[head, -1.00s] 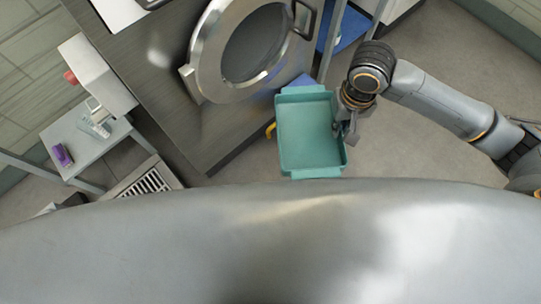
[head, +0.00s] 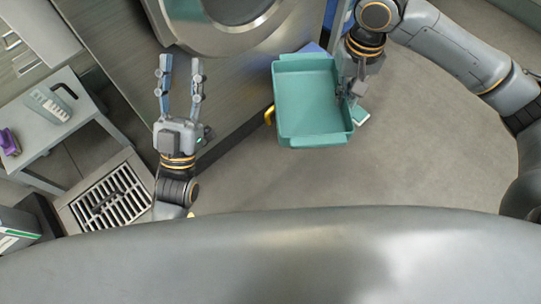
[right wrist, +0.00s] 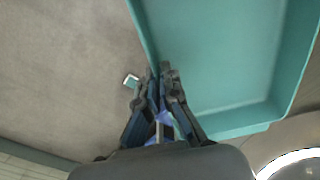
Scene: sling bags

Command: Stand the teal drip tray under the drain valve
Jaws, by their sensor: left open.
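The teal drip tray (head: 310,100) hangs in front of the machine, its open side facing the head camera. My right gripper (head: 352,92) is shut on its right wall; in the right wrist view the fingers (right wrist: 160,75) close together at the tray's rim (right wrist: 148,45). My left gripper (head: 180,62) is open and empty, fingers spread over the machine's front, left of the tray. A yellow piece (head: 269,115) shows at the tray's left edge, partly hidden; I cannot tell whether it belongs to the drain valve. No drain valve is clearly visible.
The machine with a round metal door (head: 262,30) stands at the top. A floor grate (head: 110,195) and a side table (head: 75,125) with a grey tool and a purple item are at left. A small pale object (head: 362,117) shows beside the tray. Floor at right is clear.

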